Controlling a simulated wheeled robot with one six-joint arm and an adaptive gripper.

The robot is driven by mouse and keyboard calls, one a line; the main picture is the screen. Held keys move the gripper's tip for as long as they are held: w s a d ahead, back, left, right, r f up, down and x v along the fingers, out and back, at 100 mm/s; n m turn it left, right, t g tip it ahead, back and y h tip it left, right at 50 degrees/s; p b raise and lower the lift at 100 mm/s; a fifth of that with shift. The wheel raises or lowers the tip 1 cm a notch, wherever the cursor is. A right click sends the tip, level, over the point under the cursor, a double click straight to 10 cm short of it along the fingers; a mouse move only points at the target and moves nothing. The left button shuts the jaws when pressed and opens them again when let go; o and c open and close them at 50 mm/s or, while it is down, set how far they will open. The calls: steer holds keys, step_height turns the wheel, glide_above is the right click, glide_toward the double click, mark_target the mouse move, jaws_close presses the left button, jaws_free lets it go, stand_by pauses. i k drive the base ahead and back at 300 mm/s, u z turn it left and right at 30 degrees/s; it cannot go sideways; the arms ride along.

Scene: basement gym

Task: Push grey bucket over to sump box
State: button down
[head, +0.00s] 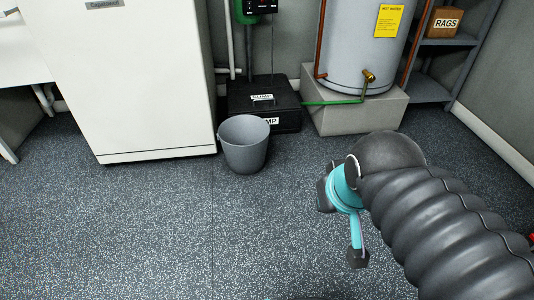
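A grey bucket (243,149) stands upright on the speckled floor, its open top facing up. The black sump box (288,117) with white labels sits right behind it against the wall, and the bucket covers part of its front left. From this view I cannot tell whether bucket and box touch. My arm reaches in from the lower right. A teal part of its end, with dark pieces, shows to the right of the bucket and apart from it. My gripper (357,258) points down there, and its fingers are too small and hidden to read.
A white appliance (130,80) stands left of the bucket. A water heater (358,45) on a concrete block (352,112) stands right of the box, with a green hose (334,103) running between them. A shelf (432,88) with a rags box (444,22) is at right.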

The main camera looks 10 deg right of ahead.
mark_target(244, 139)
steer(key=z, duration=0.2)
steer(key=i, duration=0.6)
steer(key=u, duration=0.6)
steer(key=i, duration=0.7)
steer(key=u, duration=0.75)
